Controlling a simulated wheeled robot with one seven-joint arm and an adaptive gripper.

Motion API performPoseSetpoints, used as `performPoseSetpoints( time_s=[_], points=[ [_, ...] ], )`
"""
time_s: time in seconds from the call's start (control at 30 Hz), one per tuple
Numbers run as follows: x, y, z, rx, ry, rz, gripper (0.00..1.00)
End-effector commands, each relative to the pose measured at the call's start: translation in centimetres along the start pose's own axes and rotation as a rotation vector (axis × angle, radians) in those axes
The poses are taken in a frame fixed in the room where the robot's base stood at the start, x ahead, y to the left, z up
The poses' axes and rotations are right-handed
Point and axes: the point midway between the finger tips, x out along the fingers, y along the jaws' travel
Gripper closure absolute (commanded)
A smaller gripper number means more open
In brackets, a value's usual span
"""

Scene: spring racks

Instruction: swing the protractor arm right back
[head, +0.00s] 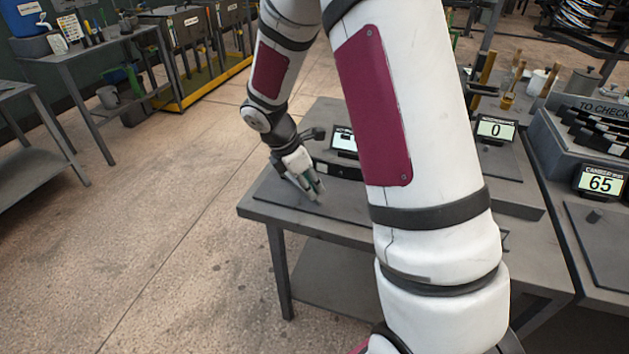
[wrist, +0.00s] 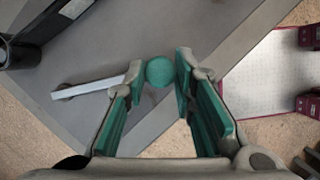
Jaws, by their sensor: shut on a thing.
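The protractor arm (wrist: 95,87) is a pale flat bar lying over a grey plate in the wrist view. A round teal knob (wrist: 160,72) is at its right end. My gripper (wrist: 157,82) has its green-padded fingers on both sides of this knob, shut on it. In the head view my gripper (head: 312,192) points down at the left part of a dark flat plate (head: 345,205) on the grey table. The bar and knob cannot be made out there. The far end of the bar rests near a small dark mark on the plate.
A display (head: 343,141) stands behind my gripper, partly hidden by my arm. Another display (head: 495,129) reads 0, and one on the right table (head: 600,181) reads 65. A dark cylinder (wrist: 18,52) stands at the wrist view's left. Open floor lies left of the table.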

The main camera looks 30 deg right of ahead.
Motion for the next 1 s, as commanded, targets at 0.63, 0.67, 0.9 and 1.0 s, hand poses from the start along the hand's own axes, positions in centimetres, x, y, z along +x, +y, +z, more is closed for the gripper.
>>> performPoseSetpoints(
  time_s=[0.63,0.67,0.9,1.0],
  points=[
    [-0.09,-0.07,-0.25,0.013,0.001,-0.007,0.56],
    [-0.09,-0.07,-0.24,0.013,0.001,-0.007,0.56],
    [-0.24,-0.02,-0.19,0.013,0.001,-0.005,0.56],
    [-0.99,0.02,-0.19,0.014,0.000,-0.004,0.56]
  ],
)
